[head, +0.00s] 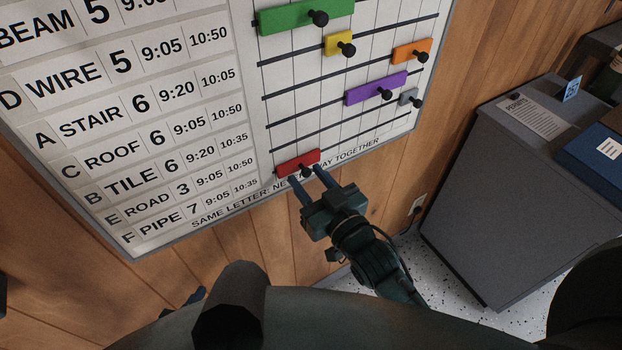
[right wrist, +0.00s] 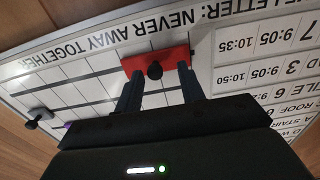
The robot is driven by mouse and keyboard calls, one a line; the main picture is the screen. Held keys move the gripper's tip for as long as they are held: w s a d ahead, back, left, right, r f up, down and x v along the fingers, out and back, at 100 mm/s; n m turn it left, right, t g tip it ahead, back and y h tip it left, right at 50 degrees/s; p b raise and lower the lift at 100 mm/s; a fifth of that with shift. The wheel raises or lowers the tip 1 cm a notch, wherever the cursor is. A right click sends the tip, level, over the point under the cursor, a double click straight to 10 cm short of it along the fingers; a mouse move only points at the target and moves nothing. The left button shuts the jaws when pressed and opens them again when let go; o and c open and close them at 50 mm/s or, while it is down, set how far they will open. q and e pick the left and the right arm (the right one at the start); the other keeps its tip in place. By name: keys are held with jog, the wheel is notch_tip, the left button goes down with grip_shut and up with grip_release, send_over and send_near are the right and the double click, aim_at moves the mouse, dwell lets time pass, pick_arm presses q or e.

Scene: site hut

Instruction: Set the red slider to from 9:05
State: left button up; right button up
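The red slider (head: 298,163) sits on the lowest track of the white wall board, near the left end of the grid. It has a black knob (head: 305,171). In the right wrist view the red slider (right wrist: 178,57) is at the top middle with its knob (right wrist: 154,70) facing me. My right gripper (head: 309,182) is open, its two dark blue fingers pointing at the slider. In the right wrist view its fingers (right wrist: 160,88) stand on either side of the knob with gaps; contact does not show. My left gripper is not recognisable in either view.
Green (head: 290,18), yellow (head: 335,43), orange (head: 408,50), purple (head: 370,88) and grey (head: 409,97) sliders sit on tracks above. Printed rows with times (head: 160,130) fill the board's left. A grey cabinet (head: 510,190) stands to the right.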

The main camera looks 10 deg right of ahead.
pick_arm(q)
jog(key=shift+f+b, duration=0.35)
jog(key=shift+b, duration=0.2)
pick_arm(e)
jog(key=v, duration=1.3)
jog(key=shift+s, duration=0.1)
